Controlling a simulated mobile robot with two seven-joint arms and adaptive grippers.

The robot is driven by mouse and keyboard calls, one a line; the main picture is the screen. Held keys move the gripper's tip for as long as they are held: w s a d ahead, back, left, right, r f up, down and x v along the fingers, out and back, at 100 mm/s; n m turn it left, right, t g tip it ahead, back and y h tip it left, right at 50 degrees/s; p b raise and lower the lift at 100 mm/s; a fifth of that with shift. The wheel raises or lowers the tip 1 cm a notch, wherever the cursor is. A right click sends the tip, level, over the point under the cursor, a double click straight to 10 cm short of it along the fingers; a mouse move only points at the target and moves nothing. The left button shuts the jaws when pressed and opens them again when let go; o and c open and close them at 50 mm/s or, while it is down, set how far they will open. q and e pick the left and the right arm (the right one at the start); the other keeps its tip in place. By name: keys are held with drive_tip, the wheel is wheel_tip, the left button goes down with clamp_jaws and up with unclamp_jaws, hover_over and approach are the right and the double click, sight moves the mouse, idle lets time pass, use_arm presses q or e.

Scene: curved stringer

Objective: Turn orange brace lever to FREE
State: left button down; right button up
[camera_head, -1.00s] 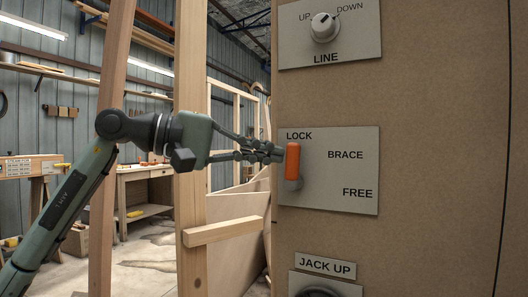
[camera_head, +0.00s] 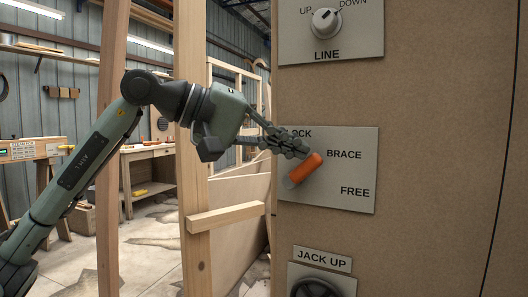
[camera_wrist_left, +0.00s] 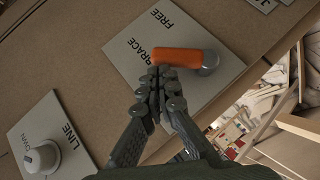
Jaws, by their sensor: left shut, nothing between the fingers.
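The orange brace lever (camera_head: 306,167) stands on a grey plate (camera_head: 352,172) lettered LOCK, BRACE and FREE. In the head view it tilts up and to the right from its grey pivot (camera_head: 290,183), its tip toward the word BRACE. My left gripper (camera_head: 303,147) is shut with nothing between its fingers. Its fingertips are at the upper side of the lever's tip and appear to touch it. In the left wrist view the shut fingertips (camera_wrist_left: 163,84) lie against the side of the orange lever (camera_wrist_left: 178,56), near its free end. They partly cover the word LOCK in the head view. My right gripper is not in view.
Above is a LINE knob (camera_head: 326,21) with UP and DOWN marks. Below is a JACK UP label (camera_head: 322,259) over a dark round control (camera_head: 316,288). A wooden post (camera_head: 193,200) with a short crosspiece (camera_head: 225,217) stands left of the panel, near my left arm.

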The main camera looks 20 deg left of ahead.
sight(315, 162)
use_arm(q)
drive_tip(key=shift+s+d+f, duration=0.1)
drive_tip(key=shift+d+f, duration=0.1)
drive_tip(key=shift+d, duration=0.4)
drive_tip(key=shift+s+d+f+m+y+b, duration=0.15)
drive_tip(key=shift+d+f+m+y, duration=0.1)
drive_tip(key=shift+d, duration=0.2)
drive_tip(key=shift+d+f+m+y+b, duration=0.15)
drive_tip(key=shift+d+y, duration=0.1)
drive_tip(key=shift+d, duration=0.15)
drive_tip(key=shift+d+f, duration=0.25)
drive_tip(key=shift+f, duration=0.05)
drive_tip(key=shift+d+f+b, duration=0.15)
drive_tip(key=shift+f+b, duration=0.05)
drive_tip(key=shift+b, duration=0.1)
drive_tip(key=shift+s+d+f, duration=0.1)
drive_tip(key=shift+d+f, duration=0.05)
drive_tip(key=shift+d, duration=0.05)
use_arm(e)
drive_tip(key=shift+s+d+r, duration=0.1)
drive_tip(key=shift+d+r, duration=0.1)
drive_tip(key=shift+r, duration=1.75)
